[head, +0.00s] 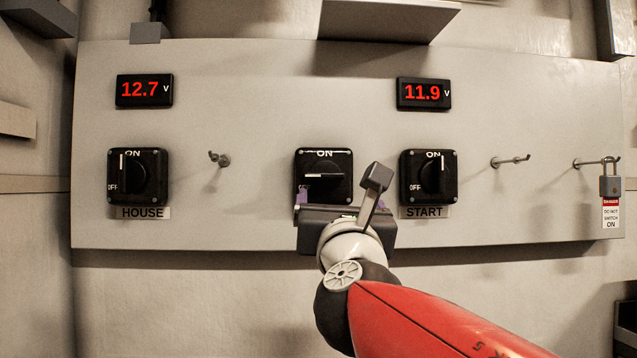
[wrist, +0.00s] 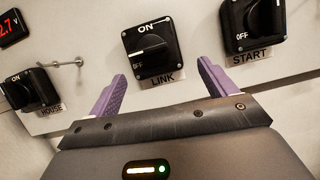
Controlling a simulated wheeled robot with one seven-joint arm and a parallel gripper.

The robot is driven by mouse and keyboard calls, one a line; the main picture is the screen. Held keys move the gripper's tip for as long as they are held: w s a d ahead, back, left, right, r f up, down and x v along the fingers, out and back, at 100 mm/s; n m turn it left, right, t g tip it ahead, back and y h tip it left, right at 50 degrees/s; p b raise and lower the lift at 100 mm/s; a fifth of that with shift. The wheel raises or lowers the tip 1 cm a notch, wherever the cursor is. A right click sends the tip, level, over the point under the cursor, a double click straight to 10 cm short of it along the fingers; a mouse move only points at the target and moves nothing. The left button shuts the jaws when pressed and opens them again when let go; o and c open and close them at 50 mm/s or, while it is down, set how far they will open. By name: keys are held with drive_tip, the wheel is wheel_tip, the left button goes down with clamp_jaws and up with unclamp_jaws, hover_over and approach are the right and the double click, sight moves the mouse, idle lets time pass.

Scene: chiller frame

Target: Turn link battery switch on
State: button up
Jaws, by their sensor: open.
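The LINK battery switch (head: 323,168) is a black square rotary switch in the middle of the panel. Its knob pointer lies horizontal, toward its left side, while ON is marked at the top. In the wrist view the LINK switch (wrist: 152,48) stands ahead, between and beyond the purple fingertips. My gripper (head: 330,200) is just below and in front of the switch, hiding its lower edge and label in the head view. In the wrist view my gripper (wrist: 163,85) is open, with its two fingers spread wide and nothing between them.
The HOUSE switch (head: 137,177) is at left and the START switch (head: 428,177) at right, both with pointers upright. Bare hooks (head: 219,159) (head: 510,161) stick out from the panel. A padlock with a danger tag (head: 611,186) hangs at far right. Displays read 12.7 (head: 144,90) and 11.9 (head: 424,94).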

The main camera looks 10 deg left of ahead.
sight(325, 179)
drive_tip(key=shift+n+y, duration=0.4)
drive_tip(key=shift+n, duration=0.3)
drive_tip(key=x, duration=0.2)
drive_tip(key=p+x, duration=0.1)
drive_tip(key=x, duration=0.2)
drive_tip(key=a+p+x, duration=0.1)
drive_tip(key=x, duration=0.2)
drive_tip(key=shift+s+a+r, duration=0.15)
drive_tip(key=shift+s+r, duration=0.15)
drive_tip(key=shift+r, duration=0.05)
drive_tip(key=c, duration=1)
